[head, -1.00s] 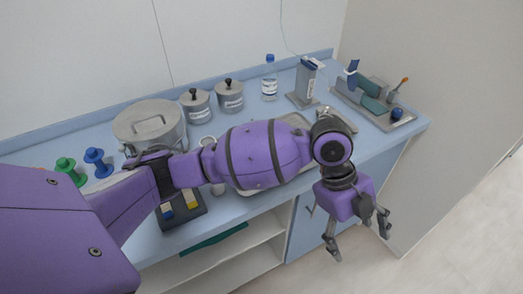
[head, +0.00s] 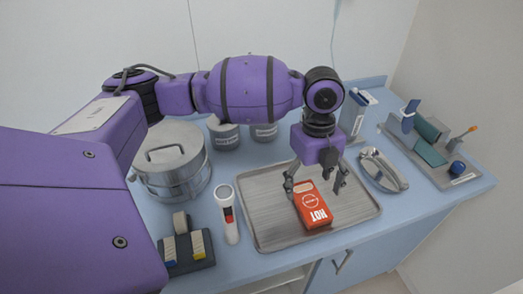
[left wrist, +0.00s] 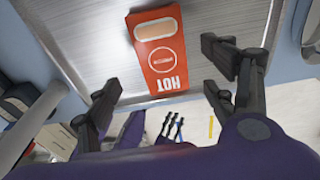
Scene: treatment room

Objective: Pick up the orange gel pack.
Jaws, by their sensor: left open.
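The orange gel pack (head: 312,207), marked HOT, lies flat on a metal tray (head: 262,232) on the counter. It also shows in the left wrist view (left wrist: 160,62), near the top middle, beyond my fingertips. My left gripper (head: 315,186) is open and hangs over the tray, its fingers on either side of the pack in the head view. In the left wrist view the open fingers (left wrist: 163,88) are spread wider than the pack and do not visibly touch it.
A white and red handheld device (head: 229,215) and a dark block with yellow and blue parts (head: 186,252) are left of the tray. A steel pot (head: 172,175) stands behind them. A kidney dish (head: 382,170) and another tray (head: 468,184) are at right.

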